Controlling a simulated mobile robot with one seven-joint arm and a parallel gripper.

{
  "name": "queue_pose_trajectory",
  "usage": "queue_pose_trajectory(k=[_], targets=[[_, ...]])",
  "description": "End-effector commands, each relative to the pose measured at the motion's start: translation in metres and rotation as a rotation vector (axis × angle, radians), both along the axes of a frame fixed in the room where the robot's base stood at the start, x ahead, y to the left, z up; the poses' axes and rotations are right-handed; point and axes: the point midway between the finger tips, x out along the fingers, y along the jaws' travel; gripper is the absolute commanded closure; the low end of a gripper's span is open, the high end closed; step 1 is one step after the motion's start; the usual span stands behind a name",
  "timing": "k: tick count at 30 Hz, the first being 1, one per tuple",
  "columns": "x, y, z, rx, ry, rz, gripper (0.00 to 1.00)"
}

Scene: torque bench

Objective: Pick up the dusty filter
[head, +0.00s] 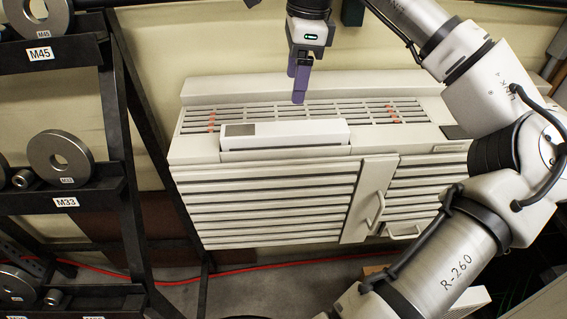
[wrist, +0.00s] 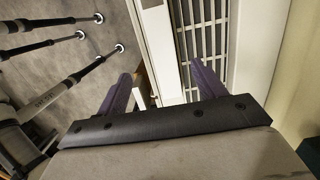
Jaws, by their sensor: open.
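No object is plainly recognisable as the dusty filter. A white vent unit (head: 270,206) stands against the wall, with a slatted top grille (head: 350,112). A pale raised bar (head: 300,133) with a grey patch at its left end lies along the front of the top; I cannot tell if it is the filter or a cover. My gripper (head: 296,88) is above the back of the grille, its purple fingers pointing down. In the wrist view, the fingers (wrist: 161,69) are spread apart with nothing held between them. The grille also shows beyond the right finger (wrist: 207,42).
A black rack (head: 75,198) with steel discs stands at left. The unit's front has a narrow panel with a handle (head: 369,208). My arm covers the right side of the head view. A red cable (head: 125,277) runs along the floor.

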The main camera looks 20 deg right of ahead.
Motion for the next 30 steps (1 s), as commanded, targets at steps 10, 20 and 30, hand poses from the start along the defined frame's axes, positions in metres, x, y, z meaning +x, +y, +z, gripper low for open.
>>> queue_pose_trajectory(k=[10,20,30], targets=[[0.002,0.007,-0.060,0.001,0.000,0.000,0.31],[0.005,0.011,-0.082,0.001,0.001,0.001,0.31],[0.008,0.016,-0.114,0.002,-0.001,0.001,0.31]])
